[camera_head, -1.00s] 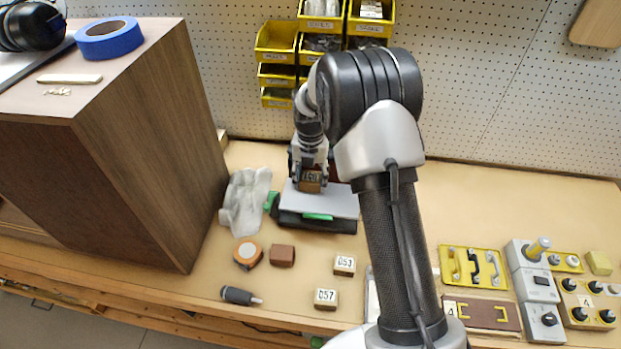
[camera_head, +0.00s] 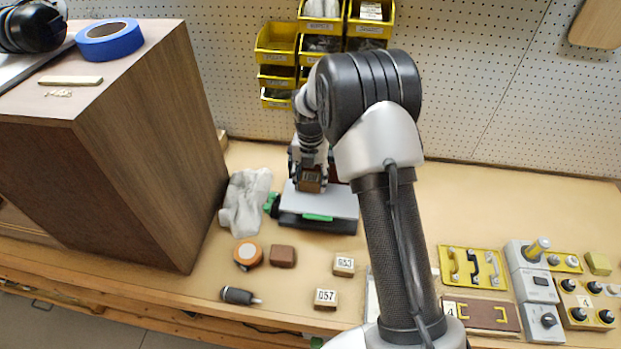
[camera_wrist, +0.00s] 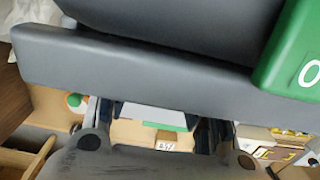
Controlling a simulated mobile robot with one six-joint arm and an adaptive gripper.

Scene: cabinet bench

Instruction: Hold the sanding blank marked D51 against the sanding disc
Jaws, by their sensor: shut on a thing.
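My gripper (camera_head: 311,184) points down over the grey work table of the sander (camera_head: 335,207). It is shut on a small brown wooden block (camera_head: 310,186), taken as the sanding blank; its marking is too blurred to read now. The block is at the table's back part, and I cannot tell whether it touches the table. The sanding disc is not clearly visible behind my arm, so contact with it cannot be judged. In the wrist view a large dark grey body (camera_wrist: 140,80) fills the upper part, with a green part (camera_wrist: 295,55) at right.
Blocks marked D53 (camera_head: 344,266) and D57 (camera_head: 326,299) lie in front of the sander. A wooden cabinet (camera_head: 150,150) stands at left; yellow bins (camera_head: 277,42) hang behind.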

